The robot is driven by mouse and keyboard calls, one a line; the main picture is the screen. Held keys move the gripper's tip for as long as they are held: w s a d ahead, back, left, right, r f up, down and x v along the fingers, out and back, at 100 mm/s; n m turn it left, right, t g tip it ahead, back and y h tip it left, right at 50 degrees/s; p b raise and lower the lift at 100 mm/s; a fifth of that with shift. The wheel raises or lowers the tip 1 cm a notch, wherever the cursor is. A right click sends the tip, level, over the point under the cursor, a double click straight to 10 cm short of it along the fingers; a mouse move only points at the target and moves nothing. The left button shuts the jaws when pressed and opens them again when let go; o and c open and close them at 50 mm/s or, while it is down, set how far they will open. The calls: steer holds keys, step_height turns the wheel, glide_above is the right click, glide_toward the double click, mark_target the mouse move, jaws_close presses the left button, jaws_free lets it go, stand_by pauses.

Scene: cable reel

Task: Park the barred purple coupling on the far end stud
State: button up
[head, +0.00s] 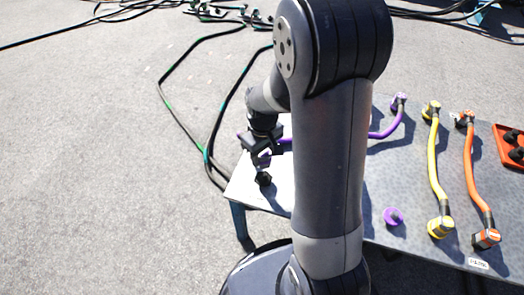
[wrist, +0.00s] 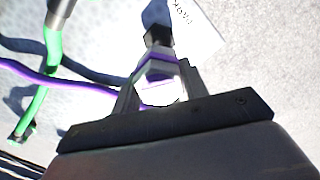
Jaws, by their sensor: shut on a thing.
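My gripper (head: 263,153) is shut on the barred purple coupling (head: 264,160) at the left end of the table. In the wrist view my gripper (wrist: 160,88) has a finger on each side of the coupling (wrist: 158,70), which shows a pale, glaring body and purple bands. A dark stud (head: 264,180) is just below the coupling in the head view. In the wrist view a dark piece (wrist: 158,36) lines up with the coupling's end; I cannot tell whether they touch. The purple cable (head: 385,132) runs behind my arm to another purple end (head: 399,101).
The grey table (head: 420,180) carries a yellow cable (head: 434,165), an orange cable (head: 470,165), a loose purple piece (head: 393,216) and a red tray (head: 507,150). A white printed label (wrist: 195,28) lies beside the dark piece. Black-and-green cables (head: 168,105) lie on the ground at left.

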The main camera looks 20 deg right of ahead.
mark_target(263, 174)
step_height(263, 174, down, 6)
steer(key=b, duration=0.5)
steer(key=shift+f, duration=0.15)
steer(key=shift+f+b, duration=0.5)
steer(key=shift+f, duration=0.25)
steer(key=shift+f, duration=0.5)
steer(key=o, duration=1.2)
steer(key=shift+r, duration=0.1)
step_height(263, 174, up, 11)
steer(key=p, duration=0.3)
steer(key=shift+p, duration=0.4)
